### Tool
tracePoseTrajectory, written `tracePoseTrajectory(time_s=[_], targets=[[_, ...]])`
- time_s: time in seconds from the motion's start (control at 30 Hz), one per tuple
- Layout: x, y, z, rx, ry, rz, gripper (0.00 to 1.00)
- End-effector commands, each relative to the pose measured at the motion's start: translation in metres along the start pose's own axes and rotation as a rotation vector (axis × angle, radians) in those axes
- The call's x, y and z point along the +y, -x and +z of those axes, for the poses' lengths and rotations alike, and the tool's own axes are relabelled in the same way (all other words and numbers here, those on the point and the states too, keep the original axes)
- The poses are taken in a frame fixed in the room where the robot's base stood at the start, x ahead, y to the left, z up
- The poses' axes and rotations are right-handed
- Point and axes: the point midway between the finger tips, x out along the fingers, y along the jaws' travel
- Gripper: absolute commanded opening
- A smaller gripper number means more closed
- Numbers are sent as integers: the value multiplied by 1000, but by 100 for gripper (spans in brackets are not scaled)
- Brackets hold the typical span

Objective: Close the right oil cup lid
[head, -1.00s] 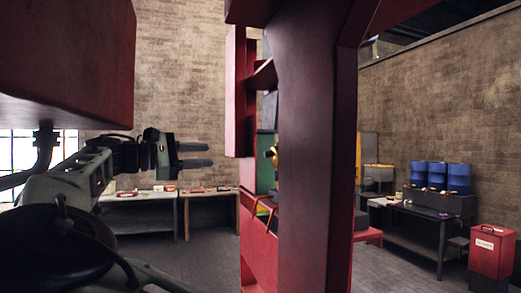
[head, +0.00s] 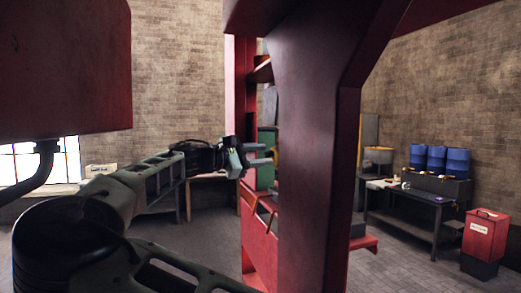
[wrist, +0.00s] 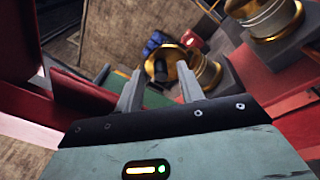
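My gripper (wrist: 159,72) is open, with its two grey fingers apart and nothing held between them. In the wrist view a brass oil cup (wrist: 207,76) stands just beyond the right finger. A round brass lid (wrist: 178,62) with a black knob (wrist: 160,70) stands tilted up beside that cup, and the knob appears between the fingertips; I cannot tell if they touch. A second brass cup (wrist: 265,18) is at the upper right on a grey block, its top cut off. In the head view my gripper (head: 268,156) is at the red post's left edge; the cups are hidden.
A thick red post (head: 310,150) blocks the middle of the head view. A large red box-shaped part (head: 60,65) hangs at upper left. A workbench (head: 410,211) with blue drums (head: 437,160) and a red bin (head: 484,235) stand at right, with open floor around.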

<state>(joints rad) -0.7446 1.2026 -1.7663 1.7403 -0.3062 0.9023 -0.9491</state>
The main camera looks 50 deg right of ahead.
Motion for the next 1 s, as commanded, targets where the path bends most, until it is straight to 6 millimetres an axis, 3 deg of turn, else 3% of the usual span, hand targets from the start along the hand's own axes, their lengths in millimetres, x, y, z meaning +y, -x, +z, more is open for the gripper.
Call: tracePoseTrajectory(time_s=[0.33, 0.47, 0.5, 1.0], targets=[[-1, -4, 0, 0, 0, -1, 38], [-1, -4, 0, 0, 0, 0, 2], [0, -4, 0, 0, 0, 0, 0], [5, -9, 6, 82, -20, -77, 0]])
